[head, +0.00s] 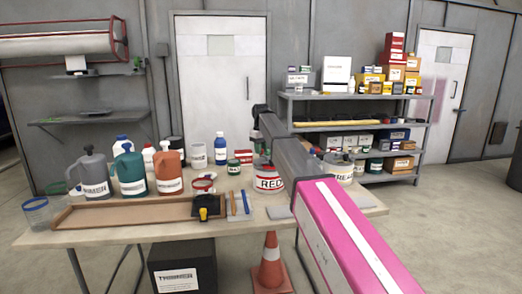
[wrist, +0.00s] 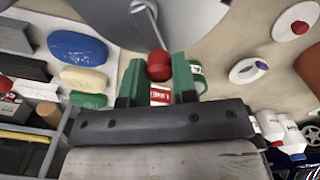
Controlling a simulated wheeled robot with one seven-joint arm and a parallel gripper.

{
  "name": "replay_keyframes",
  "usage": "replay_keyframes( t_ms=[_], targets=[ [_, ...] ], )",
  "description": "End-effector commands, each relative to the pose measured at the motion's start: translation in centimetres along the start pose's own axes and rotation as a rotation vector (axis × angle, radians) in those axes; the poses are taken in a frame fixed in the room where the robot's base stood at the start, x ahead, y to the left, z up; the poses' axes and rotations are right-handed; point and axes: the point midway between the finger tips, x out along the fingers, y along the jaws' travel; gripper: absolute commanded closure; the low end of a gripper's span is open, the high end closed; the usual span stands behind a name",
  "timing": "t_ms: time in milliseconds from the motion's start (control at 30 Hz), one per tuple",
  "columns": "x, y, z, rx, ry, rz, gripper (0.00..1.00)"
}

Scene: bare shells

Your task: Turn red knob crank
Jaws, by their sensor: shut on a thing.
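The red knob (wrist: 160,69) shows in the wrist view between the two green fingers of my gripper (wrist: 157,74). The gripper is shut on the knob. A grey metal crank piece (wrist: 148,22) runs up from the knob, in front of a large grey rounded surface (wrist: 185,15). My arm hides the knob and most of the crank there.
The table (head: 150,236) holds grey, teal and orange jugs (head: 167,172) at left and a wooden tray (head: 75,215). A black-and-yellow tool (head: 207,208) lies near the front. Another white can (head: 340,172) stands right of my arm. An orange cone (head: 271,262) stands below.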

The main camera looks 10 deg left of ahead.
Motion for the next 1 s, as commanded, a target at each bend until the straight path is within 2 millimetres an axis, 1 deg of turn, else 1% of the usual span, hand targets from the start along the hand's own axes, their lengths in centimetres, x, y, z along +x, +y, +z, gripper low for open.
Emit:
replay_keyframes(
  t_ms=[33,67,100,400,533,667,800,1000],
  targets=[
    [-0.1,0.0,-0.1,0.000,0.002,0.000,0.71],
    [-0.1,0.0,-0.1,0.000,0.002,0.000,0.61],
    [-0.1,0.0,-0.1,0.000,0.002,0.000,0.48],
    [-0.1,0.0,0.0,0.001,0.001,0.000,0.48],
    [-1.0,0.0,-0.1,0.001,0.002,0.001,0.48],
    [-3.1,0.0,-0.1,0.001,0.002,0.001,0.48],
    [-5.9,0.1,-0.1,0.001,0.003,0.001,0.48],
    [-9.1,0.0,-0.1,0.001,0.002,0.001,0.48]
  ],
)
